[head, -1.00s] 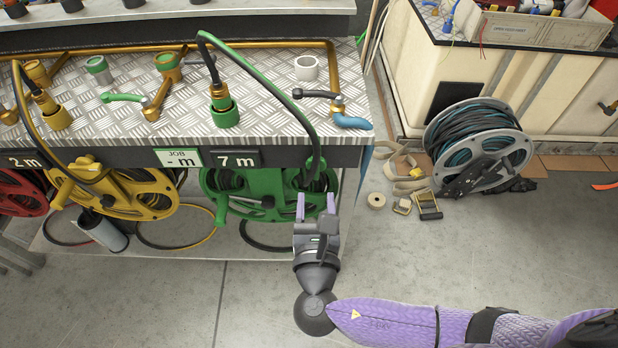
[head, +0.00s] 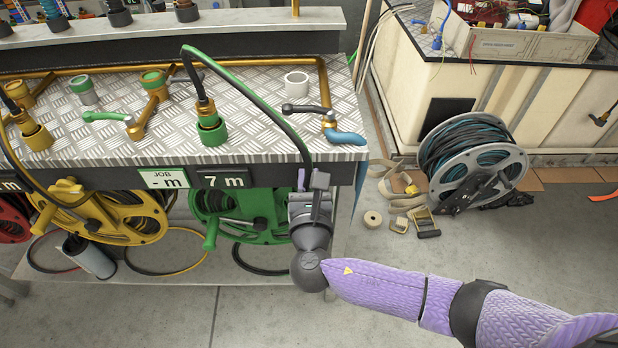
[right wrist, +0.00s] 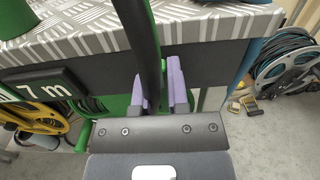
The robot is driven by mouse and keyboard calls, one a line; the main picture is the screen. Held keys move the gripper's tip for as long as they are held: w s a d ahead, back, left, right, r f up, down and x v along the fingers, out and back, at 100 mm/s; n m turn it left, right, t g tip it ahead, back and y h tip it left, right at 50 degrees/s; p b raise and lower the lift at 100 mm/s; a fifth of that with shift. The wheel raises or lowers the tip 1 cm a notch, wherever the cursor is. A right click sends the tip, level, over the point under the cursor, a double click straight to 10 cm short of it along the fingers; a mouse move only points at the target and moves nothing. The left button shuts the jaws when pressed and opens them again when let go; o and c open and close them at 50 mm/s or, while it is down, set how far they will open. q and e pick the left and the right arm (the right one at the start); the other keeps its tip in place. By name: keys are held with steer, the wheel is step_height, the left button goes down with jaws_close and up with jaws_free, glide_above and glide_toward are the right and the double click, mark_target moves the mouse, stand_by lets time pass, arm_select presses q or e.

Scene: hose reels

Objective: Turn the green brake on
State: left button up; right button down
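The green hose reel (head: 240,212) hangs under the bench edge, below the "7 m" sign (head: 223,180). Its crank handle (head: 210,238) points down at its left. I cannot clearly tell which part of the reel is its brake. My right gripper (head: 309,180) is at the reel's right side, just below the bench edge. In the right wrist view its two purple fingers (right wrist: 158,80) stand apart. A dark, green-striped hose (right wrist: 140,35) runs down between or in front of them; I cannot tell whether it is touched. My left gripper is not in view.
The yellow reel (head: 115,215) hangs left of the green one. The bench top (head: 255,125) carries valves and couplings. The green hose (head: 255,95) arches from its coupling over the bench edge. A grey reel (head: 470,160) stands on the floor at right.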

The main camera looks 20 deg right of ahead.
arm_select(q)
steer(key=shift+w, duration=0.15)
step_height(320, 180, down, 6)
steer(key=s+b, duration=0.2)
steer(key=b, duration=0.4)
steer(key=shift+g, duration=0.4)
arm_select(e)
steer(key=d+f+m, duration=0.1)
steer(key=m, duration=0.5)
steer(key=f+m, duration=0.1)
steer(key=m, duration=0.5)
steer(key=s+d+f+m, duration=0.1)
steer(key=m, duration=0.4)
steer(key=shift+d+f+m, duration=0.1)
steer(key=shift+d+m, duration=0.25)
steer(key=shift+m, duration=0.05)
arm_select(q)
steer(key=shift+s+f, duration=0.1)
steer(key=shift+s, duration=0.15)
arm_select(e)
steer(key=c, duration=0.6)
jaws_free()
steer(key=shift+c, duration=0.2)
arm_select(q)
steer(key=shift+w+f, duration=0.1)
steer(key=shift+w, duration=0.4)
